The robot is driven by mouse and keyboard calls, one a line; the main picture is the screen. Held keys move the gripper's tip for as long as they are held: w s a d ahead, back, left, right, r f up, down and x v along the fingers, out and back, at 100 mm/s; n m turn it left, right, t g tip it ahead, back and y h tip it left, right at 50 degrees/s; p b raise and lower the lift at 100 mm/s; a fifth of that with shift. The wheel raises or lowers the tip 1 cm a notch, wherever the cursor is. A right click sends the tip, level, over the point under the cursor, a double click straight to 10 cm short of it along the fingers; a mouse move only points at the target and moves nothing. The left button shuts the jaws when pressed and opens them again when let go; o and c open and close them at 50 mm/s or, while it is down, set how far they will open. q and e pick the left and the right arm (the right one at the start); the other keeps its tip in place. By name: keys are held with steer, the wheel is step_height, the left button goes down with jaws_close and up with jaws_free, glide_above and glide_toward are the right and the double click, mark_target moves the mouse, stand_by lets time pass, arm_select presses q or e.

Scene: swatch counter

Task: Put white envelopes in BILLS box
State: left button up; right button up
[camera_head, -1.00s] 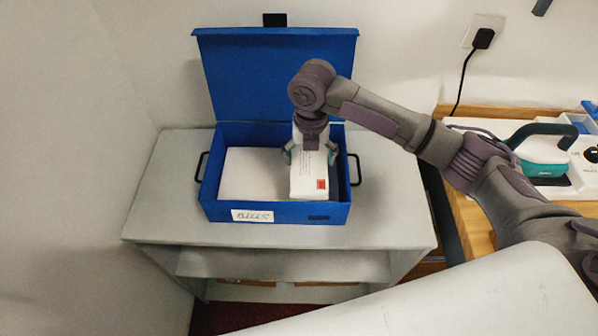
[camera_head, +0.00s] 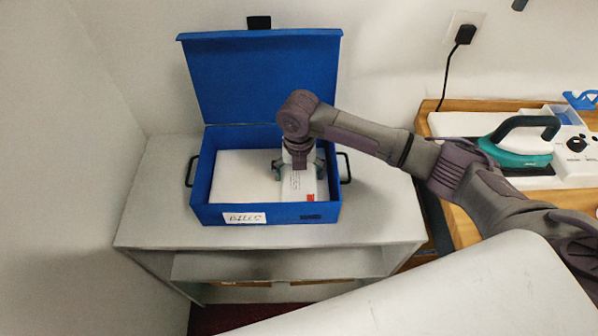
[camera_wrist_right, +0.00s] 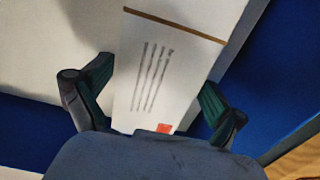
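The blue BILLS box (camera_head: 330,209) stands on a grey shelf unit with its lid up and a handwritten label (camera_head: 244,218) on its front. A large white envelope stack (camera_head: 238,177) lies inside on the left. A narrower white envelope bundle (camera_head: 299,184) with a red stamp is in the box to the right of that stack. My right gripper (camera_head: 298,172) is above the bundle with its fingers apart on either side of it. The right wrist view shows the bundle (camera_wrist_right: 155,75) with a brown band between the spread fingers (camera_wrist_right: 158,100). My left gripper is out of view.
The raised blue lid (camera_head: 265,80) stands behind my right gripper. The grey shelf top (camera_head: 160,215) is clear around the box. A teal iron (camera_head: 520,140) and a white device (camera_head: 575,150) rest on a wooden counter (camera_head: 470,240) at the right.

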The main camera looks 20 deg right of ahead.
mark_target(299, 175)
steer(key=shift+r, duration=0.1)
step_height(299, 175, up, 12)
steer(key=b, duration=0.1)
stand_by(0.6)
stand_by(0.4)
